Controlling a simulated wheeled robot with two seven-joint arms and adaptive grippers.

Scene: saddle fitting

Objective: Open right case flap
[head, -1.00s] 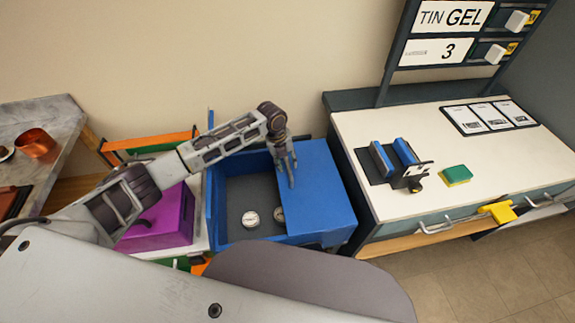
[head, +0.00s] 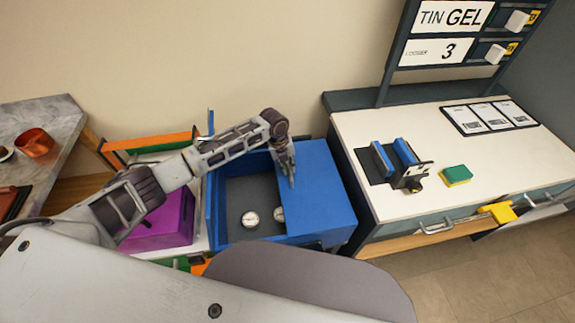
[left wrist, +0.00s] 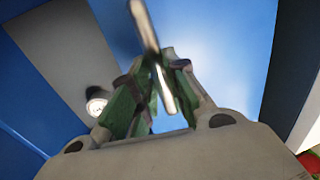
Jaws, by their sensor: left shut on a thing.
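The blue case (head: 215,232) stands in the middle of the head view. Its right flap (head: 327,197) lies flat and covers the right half; the left half is uncovered and shows a grey floor. My left gripper (head: 291,182) points down at the flap's inner edge. In the left wrist view its green-padded fingers (left wrist: 155,95) are closed around a thin, shiny metal bar (left wrist: 151,40), blurred, which looks like the flap's handle. The blue flap surface (left wrist: 220,50) lies behind it. My right gripper is not in view.
Two round white-topped tins (head: 250,218) (head: 279,214) are in the case; the right one is at the flap's edge. A purple box (head: 165,225) is left of the case. A white-topped bench (head: 470,135) with a blue-padded fixture (head: 397,160) and a sponge (head: 457,174) stands to the right.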

